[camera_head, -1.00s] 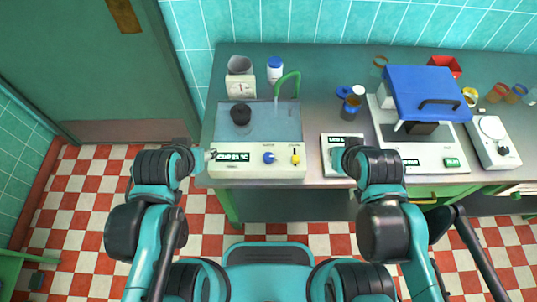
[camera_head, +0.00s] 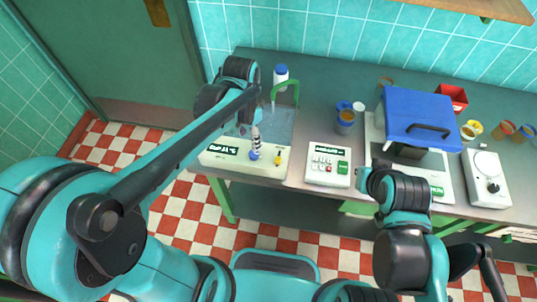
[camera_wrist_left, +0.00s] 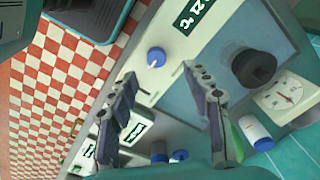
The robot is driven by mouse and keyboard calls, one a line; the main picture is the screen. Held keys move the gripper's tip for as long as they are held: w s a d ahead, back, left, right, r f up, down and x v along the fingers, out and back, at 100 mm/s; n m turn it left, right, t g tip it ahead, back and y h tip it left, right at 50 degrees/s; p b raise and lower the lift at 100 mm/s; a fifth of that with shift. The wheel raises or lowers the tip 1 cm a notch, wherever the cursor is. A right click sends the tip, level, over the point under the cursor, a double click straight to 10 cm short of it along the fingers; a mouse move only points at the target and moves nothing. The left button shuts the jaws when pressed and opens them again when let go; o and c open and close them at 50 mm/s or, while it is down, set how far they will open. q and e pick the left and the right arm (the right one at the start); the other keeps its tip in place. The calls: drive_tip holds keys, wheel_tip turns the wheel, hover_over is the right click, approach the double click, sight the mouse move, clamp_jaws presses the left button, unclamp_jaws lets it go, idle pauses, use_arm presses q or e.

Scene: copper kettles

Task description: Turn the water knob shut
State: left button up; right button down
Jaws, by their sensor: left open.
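No readable label shows which is the water knob. My left gripper (camera_head: 256,137) points down just above the blue knob, its fingers apart and empty. In the left wrist view, the blue knob (camera_wrist_left: 156,57) lies just beyond the gap between the left gripper's fingertips (camera_wrist_left: 160,72); contact cannot be told. The yellow knob is not visible there. My right gripper (camera_head: 358,206) is small and unclear, in front of the bench.
A black round object (camera_wrist_left: 254,67) stands at the basin.

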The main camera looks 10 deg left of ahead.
sight(253, 153)
use_arm(q)
drive_tip(key=shift+w+d+f, duration=0.15)
drive_tip(key=shift+d+f, duration=0.05)
drive_tip(key=shift+d, duration=0.25)
drive_tip(key=shift+d+f+m, duration=0.1)
drive_tip(key=shift+f+m, duration=0.2)
wheel_tip(253, 153, down, 7)
drive_tip(key=b, duration=0.2)
drive_tip(key=shift+f+b, duration=0.2)
drive_tip(key=shift+b, duration=0.1)
use_arm(e)
drive_tip(key=shift+s+d+f, duration=0.1)
drive_tip(key=shift+d+f, duration=0.05)
drive_tip(key=shift+f, duration=0.5)
drive_tip(key=shift+d+f, duration=0.15)
drive_tip(key=shift+f, duration=0.45)
use_arm(q)
clamp_jaws()
